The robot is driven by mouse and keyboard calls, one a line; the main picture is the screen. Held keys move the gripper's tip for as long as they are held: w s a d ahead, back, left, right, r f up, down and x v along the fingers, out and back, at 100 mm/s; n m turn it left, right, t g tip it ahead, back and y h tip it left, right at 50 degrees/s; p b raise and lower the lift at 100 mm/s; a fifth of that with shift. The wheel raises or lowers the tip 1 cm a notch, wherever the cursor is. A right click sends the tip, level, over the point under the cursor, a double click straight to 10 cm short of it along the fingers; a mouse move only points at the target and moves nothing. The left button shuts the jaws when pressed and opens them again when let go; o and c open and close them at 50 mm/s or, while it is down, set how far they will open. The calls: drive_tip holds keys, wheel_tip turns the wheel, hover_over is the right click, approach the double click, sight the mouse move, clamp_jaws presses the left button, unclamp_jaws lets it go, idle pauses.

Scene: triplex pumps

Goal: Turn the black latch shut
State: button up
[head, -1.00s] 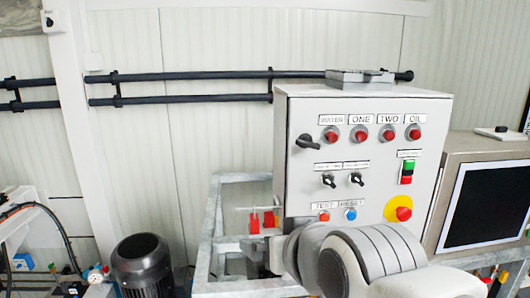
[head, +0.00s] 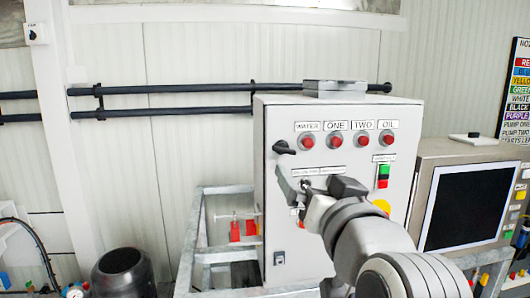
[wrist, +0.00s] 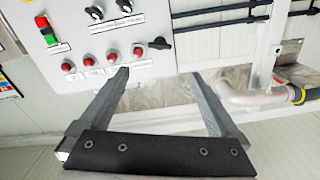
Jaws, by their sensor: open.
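The black latch (head: 284,147) is a small dark handle at the upper left of the grey control box's front (head: 268,200). In the head view it points right and slightly down. It also shows in the wrist view (wrist: 160,43), where the picture is turned about upside down, just beyond and between my fingertips. My gripper (head: 318,184) is open and empty in front of the box, below and right of the latch. It shows in the wrist view (wrist: 160,82) with both fingers spread. My gripper hides the lower middle of the panel in the head view.
Red lamps (head: 335,141) line the panel right of the latch. A green-and-red switch (head: 383,176) and a partly hidden yellow button (head: 381,206) sit further right. A second dark fitting (head: 279,258) is lower left. A monitor (head: 470,205) stands right; a metal frame (head: 190,240) left.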

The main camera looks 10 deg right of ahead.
sight(285, 151)
drive_tip(key=w+p, duration=0.2)
drive_tip(key=w, duration=1.3)
drive_tip(key=shift+w, duration=0.35)
drive_tip(key=c, duration=1.4)
drive_tip(key=shift+o, duration=0.2)
drive_tip(key=shift+f+n+b, duration=0.1)
drive_tip(key=shift+n+b, duration=1.5)
drive_tip(key=shift+b, duration=0.9)
drive_tip(key=o, duration=1.4)
drive_tip(key=shift+c, duration=0.2)
